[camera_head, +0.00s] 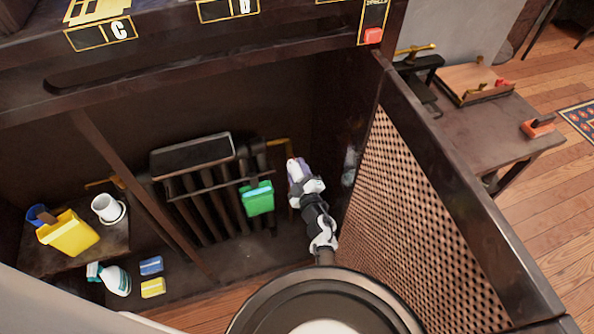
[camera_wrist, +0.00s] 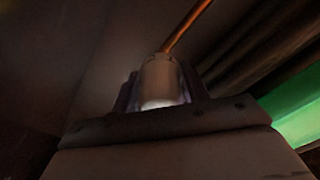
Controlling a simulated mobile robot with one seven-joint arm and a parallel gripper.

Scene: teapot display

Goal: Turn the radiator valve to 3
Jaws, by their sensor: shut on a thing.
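The dark radiator (camera_head: 208,196) stands inside the open cabinet. A brass pipe (camera_head: 277,142) runs from its right end. My arm reaches into the cabinet and my gripper (camera_head: 294,166) is at the right of the radiator. In the wrist view, my gripper (camera_wrist: 163,98) is shut on the pale, cylindrical radiator valve (camera_wrist: 160,80), with a copper pipe (camera_wrist: 187,27) rising behind it. The valve's numbers cannot be read. In the head view the valve is mostly hidden by my gripper.
A green container (camera_head: 257,200) hangs on the radiator's front, left of my gripper. The open perforated door (camera_head: 425,215) is close on the right. A yellow bin (camera_head: 68,234), a white cup (camera_head: 106,207), a spray bottle (camera_head: 116,280) and sponges (camera_head: 152,288) are at left.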

